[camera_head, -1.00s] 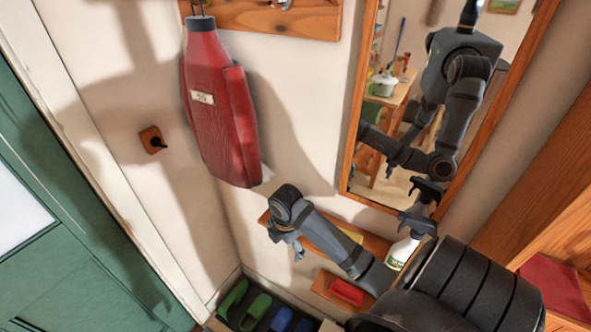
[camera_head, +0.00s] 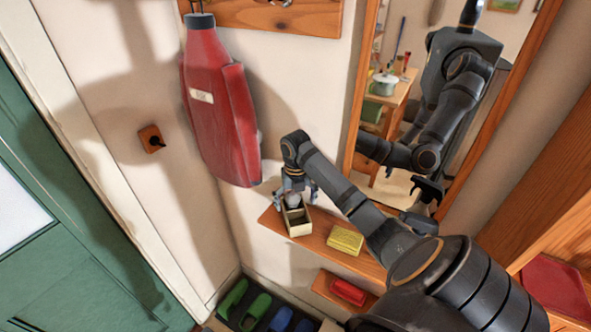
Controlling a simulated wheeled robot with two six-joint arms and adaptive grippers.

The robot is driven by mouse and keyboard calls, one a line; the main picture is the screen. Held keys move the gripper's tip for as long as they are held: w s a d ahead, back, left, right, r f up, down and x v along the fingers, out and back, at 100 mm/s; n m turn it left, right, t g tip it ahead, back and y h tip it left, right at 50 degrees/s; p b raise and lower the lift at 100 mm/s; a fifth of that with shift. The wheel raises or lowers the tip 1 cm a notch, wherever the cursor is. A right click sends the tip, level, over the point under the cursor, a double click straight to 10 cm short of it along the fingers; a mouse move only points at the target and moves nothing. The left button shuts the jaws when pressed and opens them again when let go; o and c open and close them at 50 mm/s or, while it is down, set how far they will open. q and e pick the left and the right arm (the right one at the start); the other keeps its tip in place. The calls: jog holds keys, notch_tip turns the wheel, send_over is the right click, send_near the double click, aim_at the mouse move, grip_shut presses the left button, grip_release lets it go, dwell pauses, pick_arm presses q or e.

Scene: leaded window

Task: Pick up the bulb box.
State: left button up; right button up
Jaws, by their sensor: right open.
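The bulb box (camera_head: 299,229) is a small, open-topped, pale box with a dark inside, standing on the left part of the wooden wall shelf (camera_head: 318,243). I cannot tell whether the fingers touch the box. My left gripper is not in view.
A yellow block (camera_head: 345,240) lies on the shelf right of the box. A red thing (camera_head: 347,292) sits on a lower shelf. A mirror (camera_head: 400,130) hangs above, reflecting me. A red coat-like bag (camera_head: 219,115) hangs to the left. Green and blue slippers (camera_head: 257,306) are below.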

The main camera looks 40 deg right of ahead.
aim_at(295, 210)
jog(key=shift+s+f, duration=0.1)
jog(key=shift+f, duration=0.05)
notch_tip(295, 210, down, 2)
jog(key=p, duration=0.3)
jog(key=shift+f, duration=0.25)
jog(key=f, duration=0.2)
jog(key=shift+w+f, duration=0.2)
jog(key=shift+f, duration=0.1)
jog(key=c, duration=1.6)
